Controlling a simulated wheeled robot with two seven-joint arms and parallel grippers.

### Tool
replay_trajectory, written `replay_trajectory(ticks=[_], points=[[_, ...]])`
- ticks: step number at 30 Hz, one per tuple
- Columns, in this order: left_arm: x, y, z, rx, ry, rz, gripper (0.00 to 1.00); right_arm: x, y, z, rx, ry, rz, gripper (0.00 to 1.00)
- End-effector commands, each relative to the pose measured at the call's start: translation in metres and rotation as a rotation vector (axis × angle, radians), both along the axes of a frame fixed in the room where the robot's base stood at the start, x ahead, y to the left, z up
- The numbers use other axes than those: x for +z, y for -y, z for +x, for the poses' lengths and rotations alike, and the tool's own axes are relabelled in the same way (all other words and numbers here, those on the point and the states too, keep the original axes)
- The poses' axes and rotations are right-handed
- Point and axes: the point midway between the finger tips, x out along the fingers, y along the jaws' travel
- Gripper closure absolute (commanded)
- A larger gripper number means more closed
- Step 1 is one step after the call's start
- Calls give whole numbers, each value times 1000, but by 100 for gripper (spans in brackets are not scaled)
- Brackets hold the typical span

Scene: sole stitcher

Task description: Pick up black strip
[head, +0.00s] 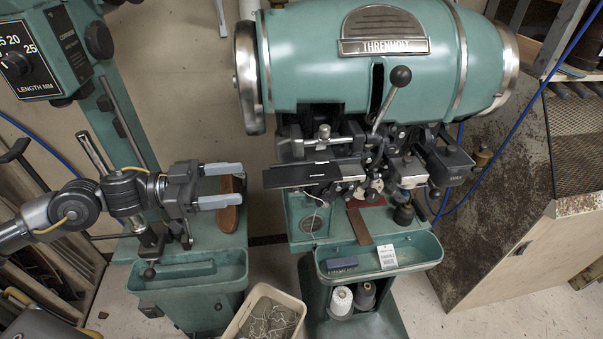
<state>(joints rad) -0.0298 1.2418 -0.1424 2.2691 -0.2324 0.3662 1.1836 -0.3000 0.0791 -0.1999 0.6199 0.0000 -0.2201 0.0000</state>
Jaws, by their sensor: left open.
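A flat black strip (290,176) lies level across the front of the green stitching machine (370,60), its left end sticking out past the machine's working parts. Its right end runs in among the metal parts, where I cannot tell where it stops. My left gripper (238,185) is open and empty, its two grey fingers pointing right. In the picture its tips are a short way left of the strip's left end, apart from it. My right gripper is not in view.
A brown shoe-like piece (229,212) is partly hidden behind my left gripper. A black-knobbed lever (391,95) rises above the strip. A green tray (380,262) holds a blue block (341,264) and a white tag (387,257). A cream bin (266,316) stands below.

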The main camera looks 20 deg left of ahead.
Motion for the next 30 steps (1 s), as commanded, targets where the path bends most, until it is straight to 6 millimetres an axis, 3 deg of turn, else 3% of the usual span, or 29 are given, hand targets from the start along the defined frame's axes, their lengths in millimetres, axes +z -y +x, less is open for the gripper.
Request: replay_trajectory(ticks=[5, 15, 24, 30], points=[[3, 5, 2, 1, 0, -2, 33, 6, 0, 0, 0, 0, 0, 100], [3, 43, 20, 1, 2, -2, 33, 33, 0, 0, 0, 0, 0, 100], [-1, 48, 21, 0, 0, 1, 33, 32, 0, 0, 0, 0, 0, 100], [-1, 47, 21, 0, 0, 1, 58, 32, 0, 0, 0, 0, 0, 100]])
